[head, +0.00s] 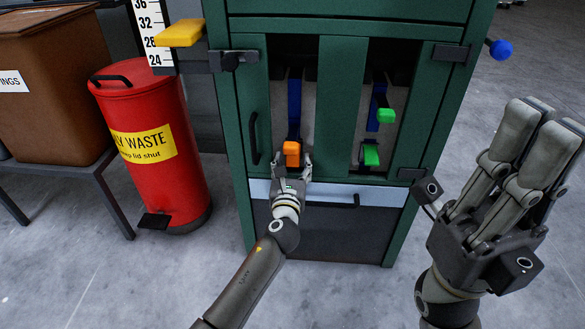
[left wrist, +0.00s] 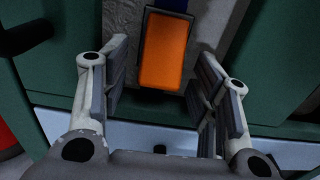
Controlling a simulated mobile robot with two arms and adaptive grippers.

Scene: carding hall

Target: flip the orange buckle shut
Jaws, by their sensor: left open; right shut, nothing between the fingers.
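The orange buckle (head: 291,153) is a block at the lower end of a blue strip (head: 294,105), inside the left opening of a green cabinet. In the left wrist view the buckle (left wrist: 165,48) lies between my open fingers, toward their far ends, with a visible gap on each side. My left gripper (head: 292,167) is open just below and in front of the buckle; the wrist view shows it too (left wrist: 160,85). Whether the buckle is latched cannot be told. My right gripper (head: 546,122) is shut and empty, at the right, away from the cabinet.
The cabinet (head: 340,85) has green parts (head: 371,155) in its right opening, a black handle (head: 253,138) and a drawer below. A yellow lever (head: 180,33) and a blue knob (head: 500,49) stick out at its sides. A red bin (head: 165,180) stands left. Floor in front is clear.

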